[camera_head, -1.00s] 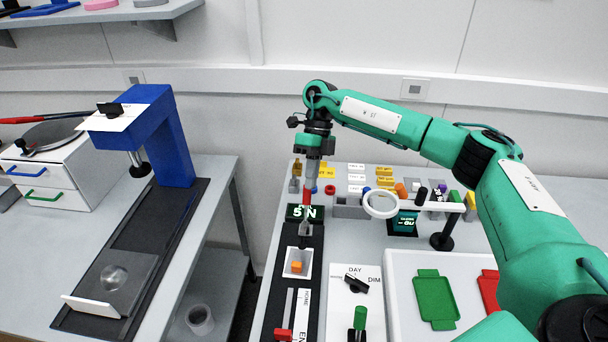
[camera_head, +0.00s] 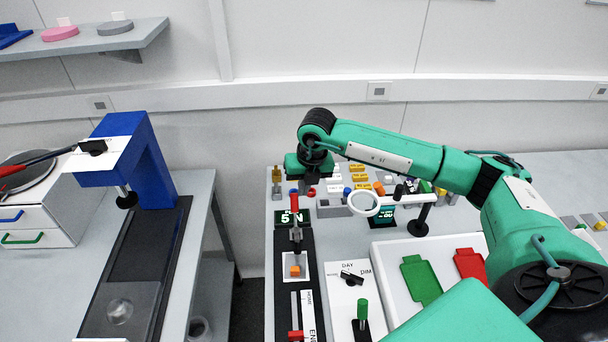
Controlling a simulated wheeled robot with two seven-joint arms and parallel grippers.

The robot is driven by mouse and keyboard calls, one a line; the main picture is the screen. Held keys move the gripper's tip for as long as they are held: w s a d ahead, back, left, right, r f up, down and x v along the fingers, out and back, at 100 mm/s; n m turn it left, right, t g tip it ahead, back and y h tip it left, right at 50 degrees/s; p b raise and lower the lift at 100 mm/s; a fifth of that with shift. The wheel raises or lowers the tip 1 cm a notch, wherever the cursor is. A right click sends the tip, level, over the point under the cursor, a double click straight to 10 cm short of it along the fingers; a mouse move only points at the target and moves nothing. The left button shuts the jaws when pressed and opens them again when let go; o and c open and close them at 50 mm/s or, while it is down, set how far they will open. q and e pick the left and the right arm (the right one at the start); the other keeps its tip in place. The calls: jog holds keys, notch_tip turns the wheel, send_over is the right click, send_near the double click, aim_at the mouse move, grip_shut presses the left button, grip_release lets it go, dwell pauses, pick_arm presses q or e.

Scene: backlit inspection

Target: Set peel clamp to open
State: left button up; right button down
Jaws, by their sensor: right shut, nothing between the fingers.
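The peel clamp (camera_head: 296,234) sits on a black strip on the bench at centre. It has a red handle (camera_head: 294,202) standing roughly upright on a grey metal body. Just in front of it an orange block (camera_head: 295,271) lies on a white pad; I cannot tell if the clamp presses on it. My right gripper (camera_head: 311,184) is shut and empty, behind and slightly right of the handle's top, seemingly apart from it. Its fingertips are small and dark in this view. My left gripper is not in view.
A display reading 5N (camera_head: 283,217) sits beside the handle. Nearer are a red slider (camera_head: 295,336), a black knob (camera_head: 352,278) and a green lever (camera_head: 362,312). A ring magnifier (camera_head: 364,203) stands right, near a white tray (camera_head: 388,262). A blue press (camera_head: 130,150) stands left, across a gap.

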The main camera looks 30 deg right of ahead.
aim_at(296, 202)
jog(key=w+f+p, duration=0.1)
jog(key=f, duration=0.1)
jog(key=w+f+p, duration=0.1)
jog(key=f, duration=0.1)
jog(key=w+f+p, duration=0.1)
jog(key=f, duration=0.1)
jog(key=shift+w+f+p, duration=0.15)
jog(key=shift+f+p, duration=0.15)
jog(key=shift+f, duration=0.1)
jog(key=shift+w+f, duration=0.3)
jog(key=shift+f, duration=0.05)
jog(key=shift+w+d, duration=0.1)
jog(key=shift+w+d+f+g+y+b, duration=0.2)
jog(key=shift+w+f+g+y+b, duration=0.25)
jog(key=shift+b, duration=0.4)
jog(key=shift+g, duration=0.85)
jog(key=shift+w+d+f+b, duration=0.4)
jog(key=shift+w+f+b, duration=0.35)
jog(key=shift+b, duration=0.75)
jog(key=shift+w+d+f+b, duration=0.35)
jog(key=shift+w+f+b, duration=0.35)
jog(key=shift+b, duration=0.8)
jog(key=shift+w+d+f+b, duration=0.5)
jog(key=shift+w+b, duration=0.4)
jog(key=shift+b, duration=0.6)
jog(key=shift+a, duration=0.1)
